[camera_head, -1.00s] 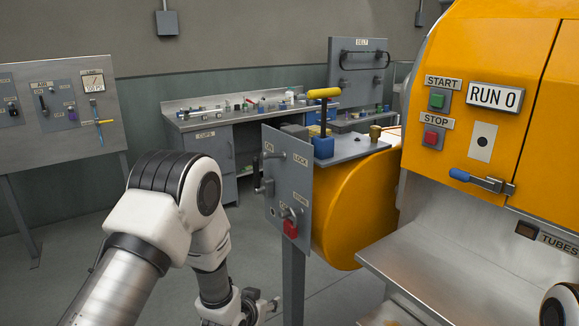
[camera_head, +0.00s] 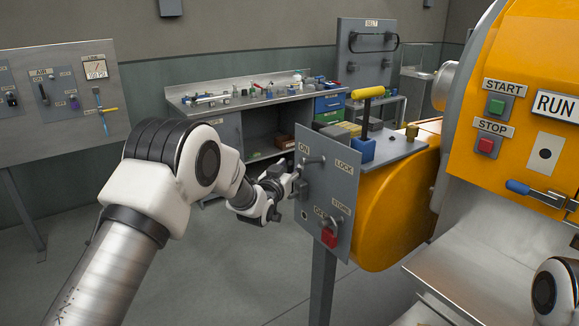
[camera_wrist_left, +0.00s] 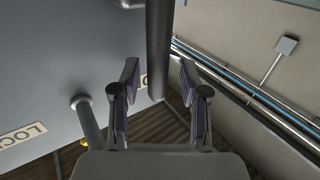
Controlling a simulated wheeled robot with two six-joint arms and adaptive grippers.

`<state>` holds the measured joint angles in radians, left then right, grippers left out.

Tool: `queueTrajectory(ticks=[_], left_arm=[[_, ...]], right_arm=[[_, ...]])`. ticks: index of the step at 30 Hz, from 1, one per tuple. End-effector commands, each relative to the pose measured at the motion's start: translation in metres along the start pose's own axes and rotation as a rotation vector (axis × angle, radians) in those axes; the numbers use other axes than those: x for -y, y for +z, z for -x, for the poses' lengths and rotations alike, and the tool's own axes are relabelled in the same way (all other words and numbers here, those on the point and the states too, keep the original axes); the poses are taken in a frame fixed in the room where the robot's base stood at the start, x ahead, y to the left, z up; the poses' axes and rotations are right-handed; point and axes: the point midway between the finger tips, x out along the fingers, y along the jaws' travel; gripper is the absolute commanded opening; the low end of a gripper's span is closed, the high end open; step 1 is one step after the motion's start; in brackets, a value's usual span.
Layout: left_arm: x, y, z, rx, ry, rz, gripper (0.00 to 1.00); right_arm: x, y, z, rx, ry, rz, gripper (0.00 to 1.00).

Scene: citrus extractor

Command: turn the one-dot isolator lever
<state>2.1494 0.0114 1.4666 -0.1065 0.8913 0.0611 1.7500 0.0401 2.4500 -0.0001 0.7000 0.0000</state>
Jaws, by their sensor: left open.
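The grey isolator panel (camera_head: 325,195) stands on a post, with ON, LOCK, OFF and STORE labels. A grey lever (camera_head: 313,160) sits near its top, by the ON label. A red padlock-like block (camera_head: 330,237) hangs low on the panel. My left gripper (camera_head: 297,178) is at the panel's left edge, partly blending with a dark fitting there. In the left wrist view my gripper (camera_wrist_left: 159,66) is open, its fingers either side of a dark round bar (camera_wrist_left: 158,45). Contact cannot be told. My right gripper is out of view.
The yellow machine housing (camera_head: 395,215) is right behind the panel, with a blue block (camera_head: 361,150) and yellow-handled tool (camera_head: 367,92) on top. A workbench (camera_head: 225,103) stands behind. Another panel (camera_head: 60,100) is at left. Open floor lies below my left arm.

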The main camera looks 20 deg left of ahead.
Motion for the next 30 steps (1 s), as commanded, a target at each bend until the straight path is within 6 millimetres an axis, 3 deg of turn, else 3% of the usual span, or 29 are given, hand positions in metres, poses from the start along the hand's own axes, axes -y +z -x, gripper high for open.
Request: queueTrajectory(ticks=[2,3,6,7,20,30], left_arm=[[0.000,0.001,0.000,0.000,0.000,0.000,0.45],[0.000,0.001,0.000,0.000,0.000,0.000,0.37],[0.000,0.001,0.000,0.001,0.000,0.000,0.02],[0.000,0.001,0.000,0.001,0.000,0.000,0.00],[-0.003,0.005,0.002,-0.018,0.000,-0.029,0.00],[-0.017,0.014,0.012,-0.129,0.000,-0.192,0.00]], right_arm=[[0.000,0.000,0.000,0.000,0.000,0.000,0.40],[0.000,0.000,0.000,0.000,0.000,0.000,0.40],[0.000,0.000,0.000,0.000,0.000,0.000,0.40],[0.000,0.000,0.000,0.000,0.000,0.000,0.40],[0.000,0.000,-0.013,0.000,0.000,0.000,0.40],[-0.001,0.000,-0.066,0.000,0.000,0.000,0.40]])
